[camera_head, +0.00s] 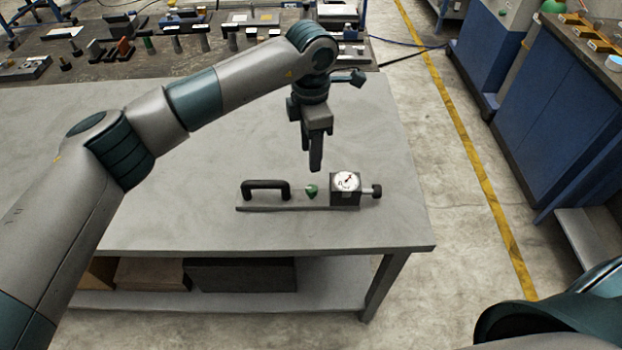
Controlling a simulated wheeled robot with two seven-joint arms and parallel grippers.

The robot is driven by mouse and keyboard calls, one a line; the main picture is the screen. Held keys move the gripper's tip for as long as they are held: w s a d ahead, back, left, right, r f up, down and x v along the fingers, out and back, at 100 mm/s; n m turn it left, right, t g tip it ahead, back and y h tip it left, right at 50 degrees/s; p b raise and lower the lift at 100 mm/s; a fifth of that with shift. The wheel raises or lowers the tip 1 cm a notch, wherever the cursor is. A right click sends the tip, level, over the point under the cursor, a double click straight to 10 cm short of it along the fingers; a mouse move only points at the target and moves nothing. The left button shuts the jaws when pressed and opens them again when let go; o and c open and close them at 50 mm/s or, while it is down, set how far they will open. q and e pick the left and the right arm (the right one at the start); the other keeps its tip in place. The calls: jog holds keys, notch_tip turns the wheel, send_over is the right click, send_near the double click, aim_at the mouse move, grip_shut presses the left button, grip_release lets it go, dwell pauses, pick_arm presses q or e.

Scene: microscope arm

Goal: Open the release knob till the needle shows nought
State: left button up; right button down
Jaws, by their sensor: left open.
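A small device lies on the grey table, with a flat base plate (285,207), a black handle (265,185) at its left and a dark gauge box (345,198) at its right. The gauge's white dial (347,181) has a red mark and a needle, but the reading is too small to tell. A green knob (311,190) sits between handle and box. A black knob (376,191) sticks out of the box's right side. My left gripper (316,168) points down, open and empty, above and behind the green knob, apart from it. My right gripper is out of view.
The grey table (200,225) is clear around the device, with its right edge nearby. Boxes (240,275) stand on the shelf below. Another bench with tools (120,50) is behind. A blue cabinet (560,120) stands at the right across open floor.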

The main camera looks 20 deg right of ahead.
aim_at(311, 188)
pick_arm(q)
notch_tip(311, 188, down, 11)
jog(key=p, duration=0.4)
jog(key=shift+f, duration=0.55)
jog(key=shift+c, duration=0.4)
grip_shut()
